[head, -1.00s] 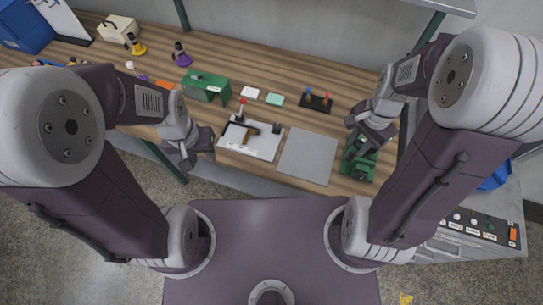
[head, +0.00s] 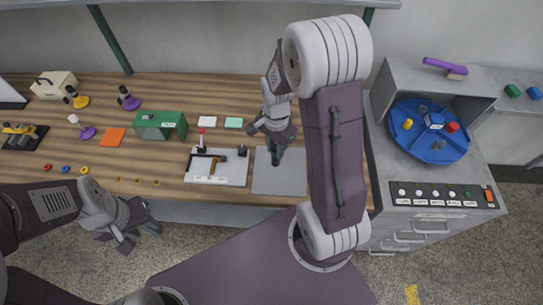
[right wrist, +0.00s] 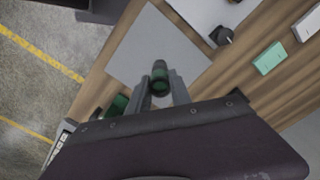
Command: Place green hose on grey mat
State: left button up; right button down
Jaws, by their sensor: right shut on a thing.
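The green hose (right wrist: 160,76) is a short dark-green piece, held between the fingers of my right gripper (right wrist: 160,92). In the head view my right gripper (head: 274,133) is over the grey mat (head: 278,182), and the hose's dark end (head: 275,157) shows below the fingers. In the right wrist view the hose lies over the grey mat (right wrist: 150,38). I cannot tell if it touches the mat. My left gripper (head: 138,234) is empty, its fingers apart, in front of the bench's front edge.
A white board (head: 217,168) with a red-knobbed clamp lies left of the mat. A green block-like holder (head: 160,125) stands further left. A grey cabinet with a blue turntable (head: 428,130) is at right. A green object (right wrist: 118,105) shows beside the mat in the wrist view.

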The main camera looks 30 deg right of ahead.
jog(key=f, duration=0.3)
jog(key=w+a+f, duration=0.1)
jog(key=shift+f, duration=0.35)
jog(key=shift+w+f, duration=0.1)
jog(key=shift+f, duration=0.15)
jog(key=c, duration=1.2)
grip_release()
jog(key=shift+o, duration=0.2)
notch_tip(320, 180, up, 12)
jog(key=shift+r+p, duration=0.2)
jog(key=shift+p, duration=0.3)
jog(key=s+a+f+n, duration=0.1)
jog(key=s+a+n, duration=0.1)
jog(key=s+n, duration=0.2)
jog(key=s+a+f+n+t, duration=0.1)
jog(key=s+n, duration=0.3)
jog(key=n, duration=0.5)
jog(key=shift+s+a+f+n, duration=0.25)
jog(key=shift+a+f+n, duration=0.1)
jog(key=shift+a, duration=0.5)
